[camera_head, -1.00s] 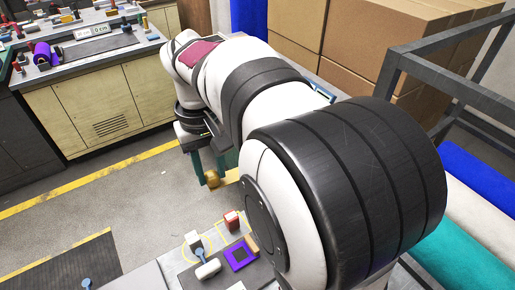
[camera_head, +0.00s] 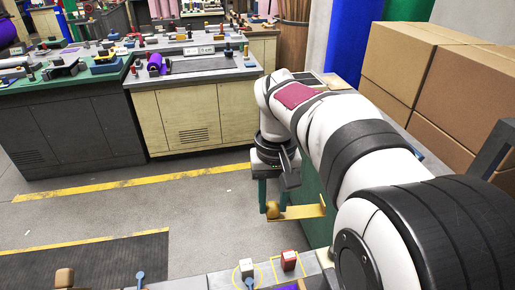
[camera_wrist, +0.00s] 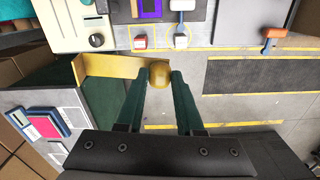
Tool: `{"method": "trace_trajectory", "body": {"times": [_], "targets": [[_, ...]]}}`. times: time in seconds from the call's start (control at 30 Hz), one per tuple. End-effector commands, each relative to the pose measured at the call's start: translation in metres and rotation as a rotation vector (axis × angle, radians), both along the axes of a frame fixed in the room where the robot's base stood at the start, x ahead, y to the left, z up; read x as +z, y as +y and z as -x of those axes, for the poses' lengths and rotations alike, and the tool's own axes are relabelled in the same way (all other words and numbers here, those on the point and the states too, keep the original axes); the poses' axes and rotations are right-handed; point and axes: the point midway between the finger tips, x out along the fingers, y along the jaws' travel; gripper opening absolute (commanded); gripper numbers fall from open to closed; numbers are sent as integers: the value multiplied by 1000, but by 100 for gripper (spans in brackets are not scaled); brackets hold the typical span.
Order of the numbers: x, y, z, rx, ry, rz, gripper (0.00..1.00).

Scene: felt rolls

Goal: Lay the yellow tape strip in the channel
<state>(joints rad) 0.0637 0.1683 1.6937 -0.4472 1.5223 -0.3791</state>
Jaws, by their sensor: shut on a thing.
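My gripper (camera_head: 274,205) hangs to the left of the work surface, above the floor. Its two teal fingers are shut on the rounded gold end of the yellow tape strip (camera_head: 302,212). In the wrist view the strip (camera_wrist: 108,66) reaches left from the fingertips (camera_wrist: 160,80), long and thin, past a green panel. Its far end touches or overlaps the bench edge in the picture; I cannot tell which. I cannot pick out the channel with certainty in either view.
A red block (camera_head: 289,261) and a white block (camera_head: 246,266) sit on the near bench, within yellow outlines. A purple-framed piece (camera_wrist: 147,8) shows at the wrist view's top. Brown boxes (camera_head: 415,70) stand at the right. Open floor (camera_head: 200,205) lies left of my gripper.

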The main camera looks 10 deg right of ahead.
Motion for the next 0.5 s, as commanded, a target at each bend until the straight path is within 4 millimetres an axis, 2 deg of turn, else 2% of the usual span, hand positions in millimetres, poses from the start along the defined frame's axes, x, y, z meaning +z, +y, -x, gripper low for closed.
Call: {"method": "trace_trajectory", "body": {"times": [0.17,0.27,0.4,0.5], "targets": [[-37,-66,-18,-326,7,2,0],[-64,-113,-22,-553,7,3,0],[-107,-186,-14,-895,7,2,0],[-135,-228,-1,-1104,5,1,0]]}}
